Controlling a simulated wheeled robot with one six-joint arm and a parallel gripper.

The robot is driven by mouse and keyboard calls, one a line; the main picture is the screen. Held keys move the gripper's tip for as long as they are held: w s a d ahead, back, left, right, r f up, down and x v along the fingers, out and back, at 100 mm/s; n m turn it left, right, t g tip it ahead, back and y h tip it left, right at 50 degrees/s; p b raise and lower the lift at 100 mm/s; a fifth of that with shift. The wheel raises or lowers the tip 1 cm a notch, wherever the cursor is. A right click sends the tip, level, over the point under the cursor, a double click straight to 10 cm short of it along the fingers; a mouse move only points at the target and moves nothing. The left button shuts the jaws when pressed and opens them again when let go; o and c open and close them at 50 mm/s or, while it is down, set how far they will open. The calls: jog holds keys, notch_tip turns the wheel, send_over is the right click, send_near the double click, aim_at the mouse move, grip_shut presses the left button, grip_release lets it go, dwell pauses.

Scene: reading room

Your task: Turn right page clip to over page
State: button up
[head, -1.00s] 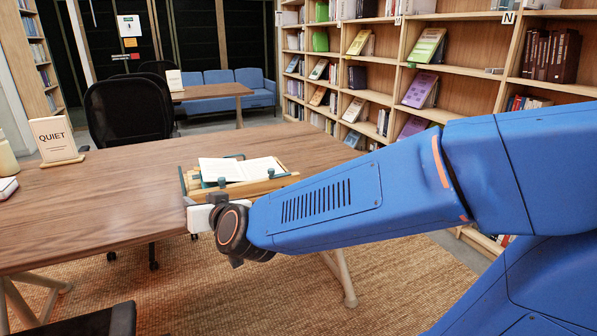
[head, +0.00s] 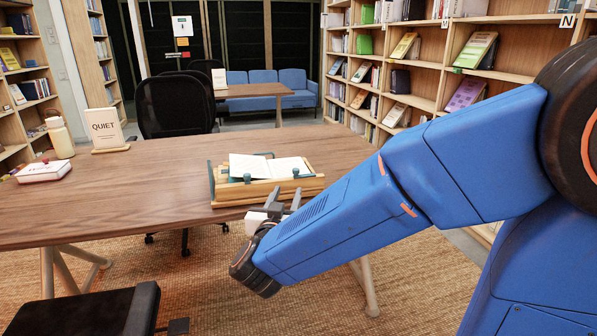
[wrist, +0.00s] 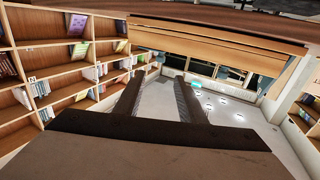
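An open book (head: 270,167) lies on a wooden book stand (head: 265,195) near the table's right end. A small dark green page clip (head: 296,173) shows at the right of the stand's front, and another clip (head: 247,178) shows at its left. Which way the clips are turned is too small to tell for sure. My gripper (head: 284,194) is in front of and slightly below the stand's front edge, with its two fingers apart. In the wrist view my gripper (wrist: 156,82) is also open, with nothing between the fingers. The clips cannot be made out there.
The wooden table (head: 150,195) is clear left of the stand. A QUIET sign (head: 105,128), a bottle (head: 60,138) and a white box (head: 43,172) stand at its far left. A black chair (head: 175,108) is behind it. Bookshelves (head: 430,80) line the right.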

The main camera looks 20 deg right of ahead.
aim_at(295, 172)
jog(key=x, duration=1.5)
jog(key=shift+w, duration=0.25)
grip_shut()
